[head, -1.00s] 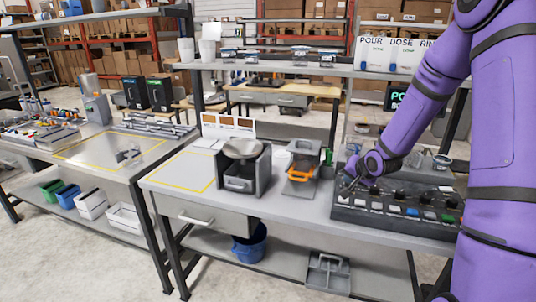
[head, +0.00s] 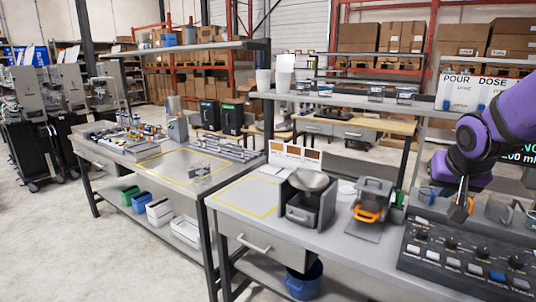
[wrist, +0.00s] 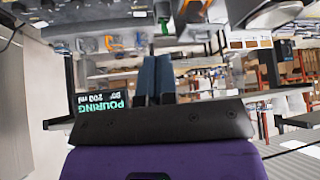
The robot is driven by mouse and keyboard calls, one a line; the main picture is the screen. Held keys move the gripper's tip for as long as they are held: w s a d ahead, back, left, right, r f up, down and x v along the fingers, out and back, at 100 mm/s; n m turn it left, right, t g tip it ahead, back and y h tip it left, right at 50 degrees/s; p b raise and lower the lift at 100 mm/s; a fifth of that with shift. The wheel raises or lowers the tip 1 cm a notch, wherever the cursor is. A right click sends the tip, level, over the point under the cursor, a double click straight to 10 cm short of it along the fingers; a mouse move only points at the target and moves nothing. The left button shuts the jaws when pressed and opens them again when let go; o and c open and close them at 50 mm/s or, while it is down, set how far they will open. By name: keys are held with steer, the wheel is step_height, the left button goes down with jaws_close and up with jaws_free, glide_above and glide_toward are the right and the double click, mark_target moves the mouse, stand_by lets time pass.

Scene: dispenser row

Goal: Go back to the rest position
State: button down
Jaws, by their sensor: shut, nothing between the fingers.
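My gripper (head: 462,205) is at the right of the head view, at the end of my purple arm. It is shut and empty, held in the air just above the back left corner of the dark control panel (head: 465,255) with its row of knobs and buttons. In the wrist view my two fingers (wrist: 154,75) lie side by side with nothing between them. A dark display (wrist: 100,104) beside them reads "POURING" in green, and the picture is upside down.
A second bench (head: 205,185) stands further left. The floor in front is open.

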steer(key=s+a+r+n+y, duration=0.1)
steer(key=s+a+r+n, duration=0.1)
steer(key=s, duration=0.8)
steer(key=s+a+r+n+g+y, duration=0.1)
steer(key=s+a+r, duration=0.3)
steer(key=s, duration=0.6)
steer(key=shift+a+r+n, duration=0.2)
steer(key=shift+a+n, duration=0.3)
steer(key=shift+a, duration=0.05)
steer(key=shift+w+d, duration=0.1)
